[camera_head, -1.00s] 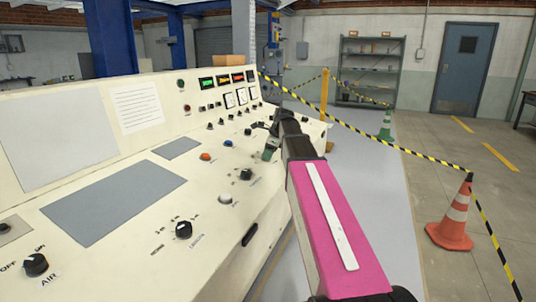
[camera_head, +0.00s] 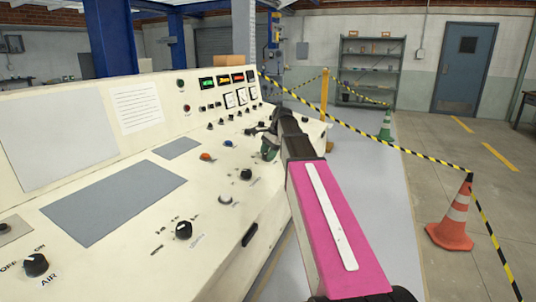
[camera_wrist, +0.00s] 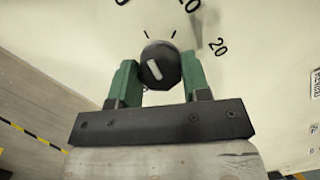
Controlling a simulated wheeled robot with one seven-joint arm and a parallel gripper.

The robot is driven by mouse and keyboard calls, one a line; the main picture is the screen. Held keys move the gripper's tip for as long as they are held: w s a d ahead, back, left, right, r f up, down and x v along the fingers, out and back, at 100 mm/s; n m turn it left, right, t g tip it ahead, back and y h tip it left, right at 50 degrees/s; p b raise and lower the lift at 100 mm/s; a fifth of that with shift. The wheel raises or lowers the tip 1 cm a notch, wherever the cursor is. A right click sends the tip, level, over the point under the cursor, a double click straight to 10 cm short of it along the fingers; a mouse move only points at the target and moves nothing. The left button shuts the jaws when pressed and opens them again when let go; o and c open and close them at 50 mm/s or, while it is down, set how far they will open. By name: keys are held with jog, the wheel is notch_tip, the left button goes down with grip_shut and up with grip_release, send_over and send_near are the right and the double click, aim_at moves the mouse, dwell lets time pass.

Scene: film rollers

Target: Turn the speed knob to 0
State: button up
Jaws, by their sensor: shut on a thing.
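A round black knob (camera_wrist: 158,66) with a white pointer line sits on the cream panel in the wrist view. Its pointer leans to the upper left.
The cream console (camera_head: 120,235) carries other knobs, such as a black one (camera_head: 183,230) and the AIR knob (camera_head: 36,265), plus red and blue buttons. An orange cone (camera_head: 455,218) and striped tape stand right of my arm.

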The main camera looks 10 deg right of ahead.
jog(key=shift+n, duration=0.4)
jog(key=o, duration=0.9)
jog(key=v, duration=1)
jog(key=shift+d+r, duration=0.1)
jog(key=shift+r, duration=0.3)
